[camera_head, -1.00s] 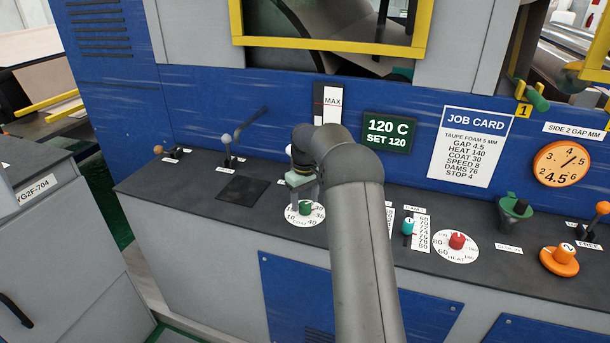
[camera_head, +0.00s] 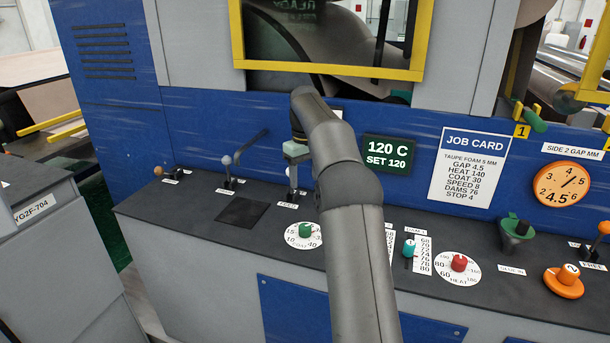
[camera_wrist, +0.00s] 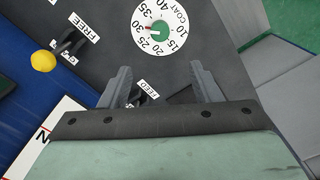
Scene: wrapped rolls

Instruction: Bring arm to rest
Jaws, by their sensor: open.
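My gripper (camera_head: 294,166) hangs above the console's back part, left of the green display, with its green palm block showing. In the wrist view, its two grey fingers (camera_wrist: 162,86) stand apart with no object held between them. The white COAT dial (camera_head: 305,233) with a green knob lies in front of the gripper, apart from it. The dial also shows in the wrist view (camera_wrist: 174,14), beyond the fingertips, with a red mark on the 30 and 25 side. The FEED label (camera_wrist: 147,88) and a dark lever part show between the fingers. My arm hides part of the console.
Levers (camera_head: 227,161) stand on the left of the console (camera_head: 180,205).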

